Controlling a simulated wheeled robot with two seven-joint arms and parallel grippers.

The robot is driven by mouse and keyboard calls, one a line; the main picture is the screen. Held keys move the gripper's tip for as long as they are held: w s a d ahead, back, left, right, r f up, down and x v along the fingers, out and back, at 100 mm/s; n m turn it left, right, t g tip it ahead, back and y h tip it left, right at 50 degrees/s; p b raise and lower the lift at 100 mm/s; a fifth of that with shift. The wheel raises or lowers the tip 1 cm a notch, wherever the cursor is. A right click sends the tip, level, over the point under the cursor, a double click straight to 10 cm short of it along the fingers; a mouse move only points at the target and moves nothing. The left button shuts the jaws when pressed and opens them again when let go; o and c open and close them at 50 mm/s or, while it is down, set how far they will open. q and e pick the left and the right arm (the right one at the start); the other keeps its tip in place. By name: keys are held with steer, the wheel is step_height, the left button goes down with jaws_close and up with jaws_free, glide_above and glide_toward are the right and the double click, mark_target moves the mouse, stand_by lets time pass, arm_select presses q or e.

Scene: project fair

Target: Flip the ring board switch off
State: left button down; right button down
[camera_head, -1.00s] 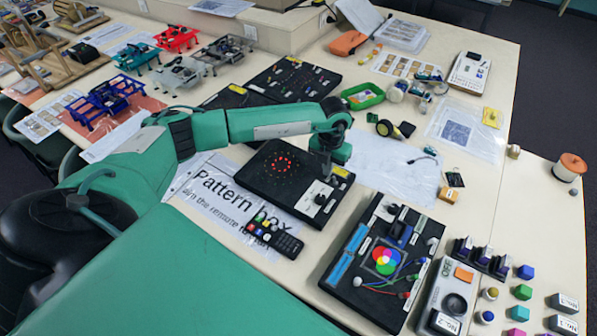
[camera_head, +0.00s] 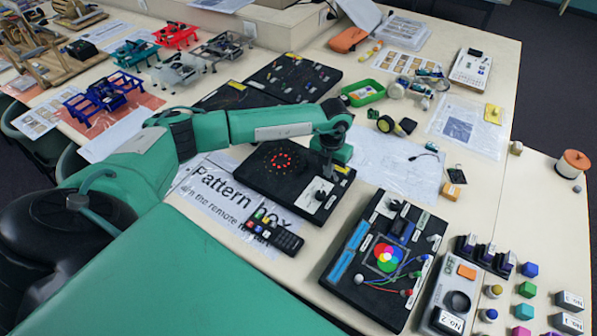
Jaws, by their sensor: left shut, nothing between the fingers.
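The ring board (camera_head: 262,179) is a flat black board in the middle of the table, with a ring of red lights (camera_head: 283,160) glowing on it. A pale panel with small dark controls (camera_head: 319,195) sits at its right front part; which one is the switch, and its position, are too small to tell. My left gripper (camera_head: 327,174) points down over the board's right part, just behind this panel. It is shut and empty; I cannot tell whether it touches the board. My right gripper is not in view.
A remote (camera_head: 274,231) lies on the printed Pattern Box sheet (camera_head: 222,192) in front of the board. Another black board with a coloured disc pattern (camera_head: 387,258) lies to the right. A green tray (camera_head: 362,94) and small wheeled parts are behind. White sheets lie right of my gripper.

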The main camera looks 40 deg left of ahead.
arm_select(q)
steer(key=shift+d, duration=0.75)
step_height(320, 180, up, 7)
steer(key=p, duration=0.3)
steer(key=shift+a, duration=0.3)
stand_by(0.7)
